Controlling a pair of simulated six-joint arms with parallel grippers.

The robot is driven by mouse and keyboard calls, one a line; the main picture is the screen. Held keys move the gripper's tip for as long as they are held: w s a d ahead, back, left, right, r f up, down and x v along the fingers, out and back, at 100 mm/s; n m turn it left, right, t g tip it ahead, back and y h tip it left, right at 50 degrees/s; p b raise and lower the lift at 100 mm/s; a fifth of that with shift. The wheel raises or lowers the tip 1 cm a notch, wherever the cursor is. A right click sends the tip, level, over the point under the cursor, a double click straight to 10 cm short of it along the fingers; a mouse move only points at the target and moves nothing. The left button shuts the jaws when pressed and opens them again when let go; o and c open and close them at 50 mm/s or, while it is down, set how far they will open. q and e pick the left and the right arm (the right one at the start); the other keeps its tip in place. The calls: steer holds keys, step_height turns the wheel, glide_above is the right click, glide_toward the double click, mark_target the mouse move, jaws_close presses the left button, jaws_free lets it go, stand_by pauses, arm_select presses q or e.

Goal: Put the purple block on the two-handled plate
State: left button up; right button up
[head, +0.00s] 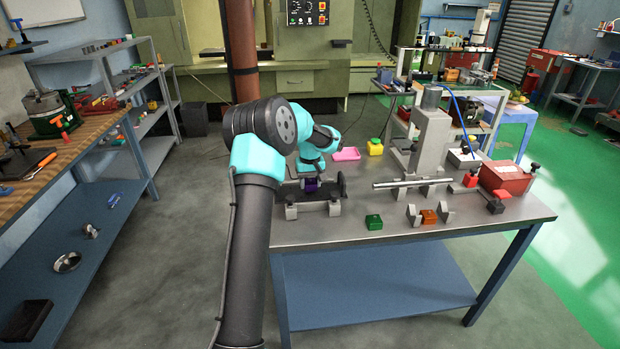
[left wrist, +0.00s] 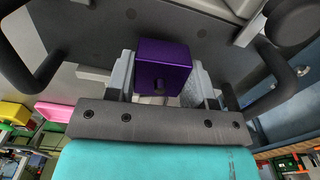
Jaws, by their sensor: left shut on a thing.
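The purple block (head: 311,184) is between the fingers of my left gripper (head: 310,180), at the left part of the metal table. In the left wrist view my left gripper (left wrist: 162,85) is shut on the purple block (left wrist: 163,62), with one grey finger on each side. The two-handled plate (left wrist: 90,38) is a dark grey plate behind the block in that view, with a black handle to each side. It also shows in the head view (head: 326,190), partly hidden by my left arm. I cannot tell whether the block touches the plate. My right gripper is not in view.
A pink tray (head: 346,154) and a yellow block (head: 375,147) lie behind the plate. A green block (head: 374,222) and an orange block (head: 428,216) are near the front edge. A grey press (head: 431,140) and a red box (head: 506,178) stand to the right.

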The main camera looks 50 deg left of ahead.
arm_select(q)
steer(key=shift+f, duration=0.25)
steer(key=shift+f, duration=0.5)
stand_by(0.7)
steer(key=o, duration=1)
steer(key=shift+r, duration=0.1)
steer(key=shift+r, duration=4.4)
